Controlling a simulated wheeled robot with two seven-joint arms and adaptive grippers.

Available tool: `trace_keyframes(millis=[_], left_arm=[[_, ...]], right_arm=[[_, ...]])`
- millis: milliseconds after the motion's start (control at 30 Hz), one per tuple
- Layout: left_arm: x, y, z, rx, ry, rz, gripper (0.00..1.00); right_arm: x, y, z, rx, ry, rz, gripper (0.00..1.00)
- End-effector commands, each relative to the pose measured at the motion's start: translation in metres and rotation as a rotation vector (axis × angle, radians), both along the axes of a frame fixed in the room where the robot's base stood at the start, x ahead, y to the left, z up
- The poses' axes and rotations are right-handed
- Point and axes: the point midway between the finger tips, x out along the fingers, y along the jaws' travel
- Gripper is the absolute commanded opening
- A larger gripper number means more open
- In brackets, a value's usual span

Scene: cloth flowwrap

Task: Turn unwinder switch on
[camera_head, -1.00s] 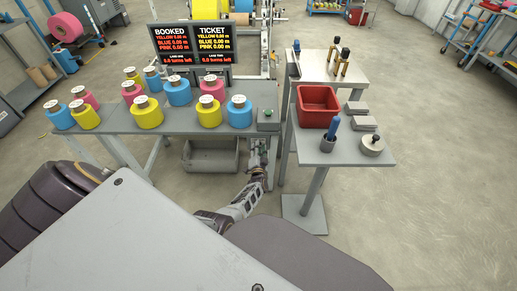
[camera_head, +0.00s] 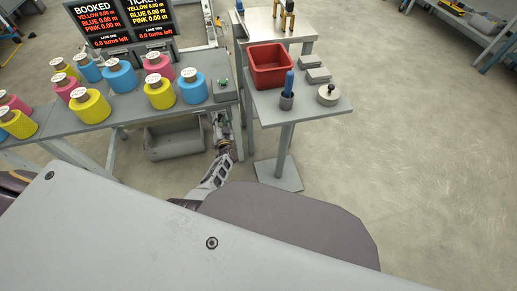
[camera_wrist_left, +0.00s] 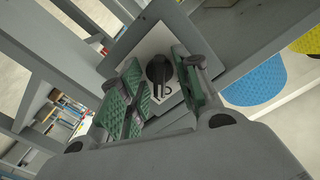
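The unwinder switch (camera_wrist_left: 158,70) is a black rotary knob on a pale square plate (camera_wrist_left: 145,52) on a grey panel, seen in the left wrist view. My left gripper (camera_wrist_left: 160,88) is open, with one green-padded finger on each side of the knob in the picture. Whether the pads touch the knob or how deep they reach I cannot tell. My right gripper is not in view.
Yellow, blue and pink spools stand on the grey table (camera_head: 125,108). A display board (camera_head: 120,18) stands behind them. A grey bin (camera_head: 172,140) is under the table. A side stand (camera_head: 300,112) to the right holds a red tray (camera_head: 270,66). Open floor lies farther right.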

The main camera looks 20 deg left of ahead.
Motion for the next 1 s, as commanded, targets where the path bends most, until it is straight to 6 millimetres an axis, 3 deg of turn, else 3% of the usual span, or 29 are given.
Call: trace_keyframes(millis=[1000], left_arm=[[-0.001, 0.000, -0.002, -0.468, -0.287, -0.001, 0.33]], right_arm=[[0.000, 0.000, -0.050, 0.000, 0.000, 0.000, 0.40]])
